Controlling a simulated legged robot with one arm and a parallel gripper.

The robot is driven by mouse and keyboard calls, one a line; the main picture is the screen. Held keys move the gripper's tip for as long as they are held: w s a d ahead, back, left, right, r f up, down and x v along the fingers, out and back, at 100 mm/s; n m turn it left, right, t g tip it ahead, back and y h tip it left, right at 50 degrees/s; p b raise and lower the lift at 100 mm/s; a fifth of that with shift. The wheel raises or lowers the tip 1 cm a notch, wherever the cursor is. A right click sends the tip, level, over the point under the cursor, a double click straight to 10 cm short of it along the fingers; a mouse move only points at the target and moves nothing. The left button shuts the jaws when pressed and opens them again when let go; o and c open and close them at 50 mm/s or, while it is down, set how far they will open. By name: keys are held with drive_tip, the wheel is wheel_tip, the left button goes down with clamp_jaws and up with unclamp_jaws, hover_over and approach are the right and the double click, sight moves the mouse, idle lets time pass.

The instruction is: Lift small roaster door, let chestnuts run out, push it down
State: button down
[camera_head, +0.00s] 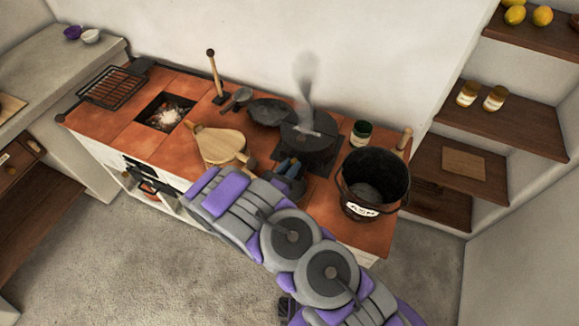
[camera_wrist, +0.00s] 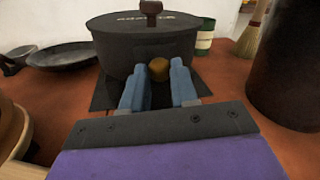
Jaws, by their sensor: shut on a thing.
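The roaster (camera_head: 312,150) is a dark round drum on a black plate, with pale vapour rising above it. In the wrist view the roaster (camera_wrist: 125,50) fills the top middle, with a dark brown knob (camera_wrist: 150,12) on its lid. A brass knob (camera_wrist: 160,69) sits low on its front, where the small door's outline is faint; I cannot tell how far the door is raised. My gripper (camera_wrist: 160,78) has its blue fingers on either side of the brass knob, shut on it. In the head view my gripper (camera_head: 290,168) is at the roaster's front. No chestnuts show.
A black bucket (camera_head: 352,205) with a white label stands right of the roaster. Bellows (camera_head: 222,147) lie to the left, a dark pan (camera_head: 268,112) behind, a green tin (camera_head: 362,133) at back right. An ember pit (camera_head: 150,113) is open in the tiled top.

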drive_tip(key=shift+a+r, duration=0.1)
drive_tip(key=shift+w+a+r+p, duration=0.1)
drive_tip(key=shift+r+p, duration=1.45)
drive_tip(key=shift+r, duration=0.6)
drive_tip(key=c, duration=0.9)
unclamp_jaws()
drive_tip(key=shift+o, duration=0.2)
drive_tip(key=shift+s, duration=0.25)
drive_tip(key=p+v, duration=0.3)
drive_tip(key=v, duration=1.4)
drive_tip(key=shift+a+p, duration=0.2)
drive_tip(key=shift+p, duration=0.15)
drive_tip(key=shift+w+f, duration=0.1)
drive_tip(key=shift+f, duration=0.05)
